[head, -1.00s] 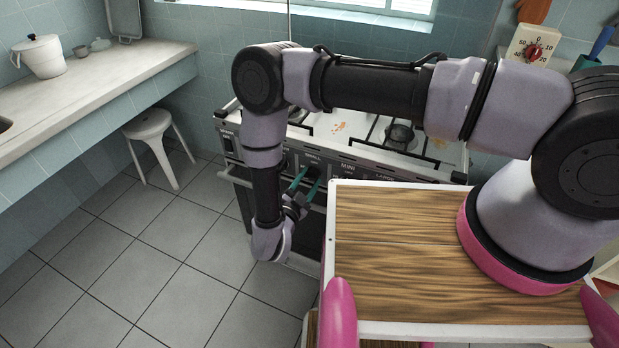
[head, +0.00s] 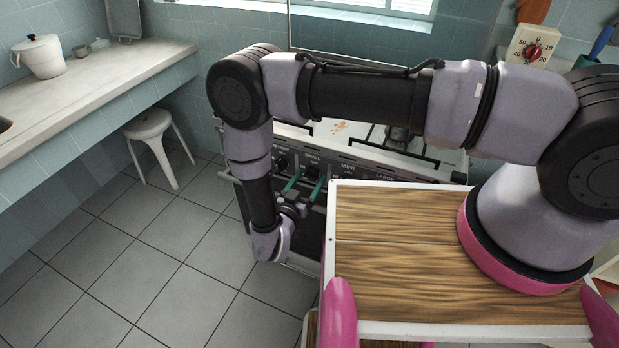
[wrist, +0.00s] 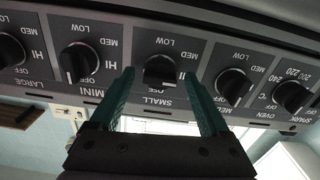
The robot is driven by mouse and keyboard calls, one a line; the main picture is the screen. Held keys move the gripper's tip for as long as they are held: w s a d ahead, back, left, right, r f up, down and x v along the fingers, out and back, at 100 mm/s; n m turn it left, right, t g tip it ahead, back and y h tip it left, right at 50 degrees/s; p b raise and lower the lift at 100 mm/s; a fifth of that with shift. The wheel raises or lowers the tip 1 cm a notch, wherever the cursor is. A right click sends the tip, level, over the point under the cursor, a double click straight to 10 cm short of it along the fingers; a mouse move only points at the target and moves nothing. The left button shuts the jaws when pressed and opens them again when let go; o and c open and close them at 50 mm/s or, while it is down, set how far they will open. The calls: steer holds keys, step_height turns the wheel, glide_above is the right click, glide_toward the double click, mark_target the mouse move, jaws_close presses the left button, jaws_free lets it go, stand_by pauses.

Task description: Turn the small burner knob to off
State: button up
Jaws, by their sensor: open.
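The small burner knob (wrist: 160,70) is a black knob on the stove's dark front panel, beside the SMALL label, which looks upside down in the wrist view. It also shows in the head view (head: 313,172). My gripper (wrist: 159,76) is open, with one teal finger on each side of this knob in the picture. Whether the fingers touch it cannot be told. In the head view my gripper (head: 304,186) is in front of the panel, its fingers pointing toward the stove.
The MINI knob (wrist: 80,62) and another knob (wrist: 233,86) flank the small one closely. A stove handle runs below the panel. My wooden-topped base stands close to the stove's right part. A white stool (head: 152,135) stands left on open tiled floor.

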steer(key=shift+n, duration=0.7)
steer(key=v, duration=0.7)
